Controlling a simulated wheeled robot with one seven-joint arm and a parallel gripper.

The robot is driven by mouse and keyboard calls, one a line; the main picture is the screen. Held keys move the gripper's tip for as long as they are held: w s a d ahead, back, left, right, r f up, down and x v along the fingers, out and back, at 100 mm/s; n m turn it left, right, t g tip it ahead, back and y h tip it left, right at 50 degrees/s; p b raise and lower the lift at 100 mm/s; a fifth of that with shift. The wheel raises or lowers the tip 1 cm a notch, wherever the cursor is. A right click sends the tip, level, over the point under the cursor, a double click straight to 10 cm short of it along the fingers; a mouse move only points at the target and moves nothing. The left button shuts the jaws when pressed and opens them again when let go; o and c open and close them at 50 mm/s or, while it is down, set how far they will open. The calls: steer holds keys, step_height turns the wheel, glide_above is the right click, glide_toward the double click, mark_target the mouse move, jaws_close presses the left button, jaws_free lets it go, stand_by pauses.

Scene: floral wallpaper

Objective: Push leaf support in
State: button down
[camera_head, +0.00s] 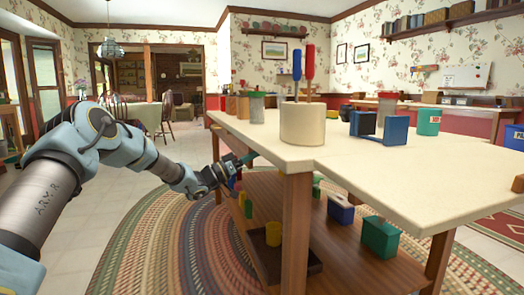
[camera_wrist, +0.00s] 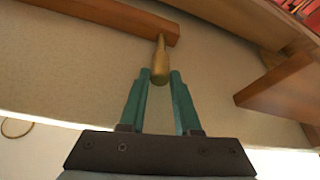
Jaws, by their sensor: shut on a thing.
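The leaf support (camera_wrist: 120,15) is a wooden bar under the pale tabletop, seen at the top of the wrist view. A brass-coloured knob (camera_wrist: 160,62) sticks out from its end. My gripper (camera_wrist: 160,76) has its two green fingers on either side of the knob, shut on it near the fingertips. In the head view my gripper (camera_head: 250,157) is at the left edge of the cream table (camera_head: 410,163), just below the top. The support and knob cannot be made out there.
A wooden table leg (camera_head: 295,235) stands right of my gripper. A cream pot (camera_head: 302,123) and a blue holder (camera_head: 396,130) stand on the tabletop. The braided rug (camera_head: 150,245) is clear.

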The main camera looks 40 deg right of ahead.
steer(key=shift+w+d, duration=0.25)
steer(key=shift+w, duration=0.7)
steer(key=c, duration=0.9)
jaws_free()
steer(key=shift+w, duration=0.1)
steer(key=p+v, duration=0.2)
steer(key=v, duration=0.8)
steer(key=shift+a, duration=0.3)
steer(key=shift+f, duration=0.1)
